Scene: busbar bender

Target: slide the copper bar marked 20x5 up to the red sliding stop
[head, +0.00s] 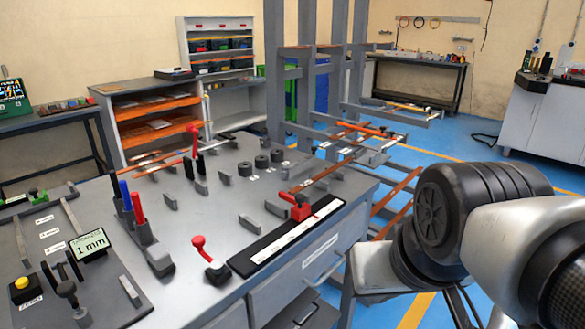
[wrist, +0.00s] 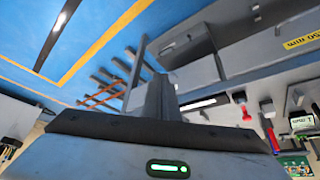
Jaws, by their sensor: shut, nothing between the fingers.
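No 20x5 marking is legible. My gripper (head: 430,215) is not clearly seen in the head view, where only my arm shows at right. In the wrist view my gripper's fingers (wrist: 152,95) are together and empty, away from the bar.
A red-knobbed lever (head: 205,250) stands near the bench's front edge. Red and blue handles (head: 131,203) and a 1 mm display (head: 89,244) are at left. More copper bars (head: 402,190) rest on the rack beyond the bench. Blue floor lies open at right.

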